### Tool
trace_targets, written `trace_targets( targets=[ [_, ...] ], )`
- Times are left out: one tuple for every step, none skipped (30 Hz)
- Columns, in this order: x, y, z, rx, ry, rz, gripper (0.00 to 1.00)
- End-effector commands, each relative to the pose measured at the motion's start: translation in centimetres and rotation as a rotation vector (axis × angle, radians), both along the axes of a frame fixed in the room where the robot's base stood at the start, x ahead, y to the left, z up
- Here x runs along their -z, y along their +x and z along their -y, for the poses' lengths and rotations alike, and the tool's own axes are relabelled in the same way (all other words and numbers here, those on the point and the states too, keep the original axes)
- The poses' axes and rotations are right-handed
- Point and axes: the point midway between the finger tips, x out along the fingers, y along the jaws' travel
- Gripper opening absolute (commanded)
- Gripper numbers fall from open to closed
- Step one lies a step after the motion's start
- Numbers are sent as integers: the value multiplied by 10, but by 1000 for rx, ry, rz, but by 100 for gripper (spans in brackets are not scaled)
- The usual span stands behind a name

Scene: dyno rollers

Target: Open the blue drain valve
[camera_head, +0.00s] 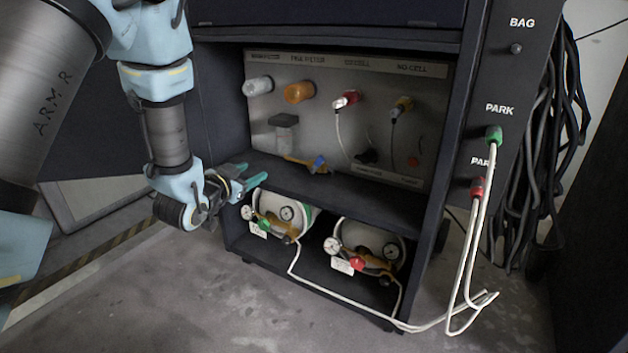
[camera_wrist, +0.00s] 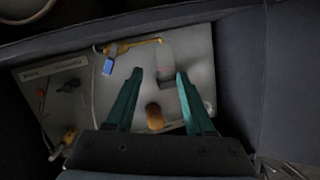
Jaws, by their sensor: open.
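The blue drain valve handle (camera_head: 319,163) sits on a yellow-orange fitting (camera_head: 300,163) at the cabinet's middle shelf. In the wrist view the blue handle (camera_wrist: 108,67) is left of the fingers, on the yellow fitting (camera_wrist: 135,45). My gripper (camera_head: 257,174), with teal fingers, is at the front left of the shelf, left of the valve and apart from it. Its fingers are open and empty in the wrist view (camera_wrist: 160,74). A pale cylinder shows beyond and between the fingertips there.
The back panel (camera_head: 350,72) carries a clear cup (camera_head: 258,86), an orange cup (camera_head: 298,92), and red and yellow connectors with cables. Two gauge units (camera_head: 277,217) (camera_head: 368,249) stand on the lower shelf. White hoses (camera_head: 468,270) hang at the right. The shelf edge (camera_head: 345,190) lies beside my gripper.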

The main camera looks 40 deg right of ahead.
Motion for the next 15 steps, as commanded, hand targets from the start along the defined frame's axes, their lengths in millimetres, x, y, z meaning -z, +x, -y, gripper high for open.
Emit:
trace_targets(
  targets=[
    [20,-12,14,41,-6,49,54],
    [22,-17,20,60,-13,80,54],
    [25,-25,28,87,-23,120,54],
    [27,-30,34,105,-32,148,54],
    [28,-36,39,124,-39,176,54],
    [29,-43,46,148,-51,212,54],
    [29,-48,50,164,-58,235,54],
    [28,-53,54,179,-67,257,54],
    [27,-59,59,198,-77,282,54],
    [26,-63,62,210,-83,299,54],
    [26,-66,64,219,-87,312,54],
    [25,-70,67,230,-94,327,54],
    [24,-72,68,236,-98,335,54],
    [23,-73,70,240,-101,342,54],
    [22,-75,72,245,-104,348,54]
  ],
)
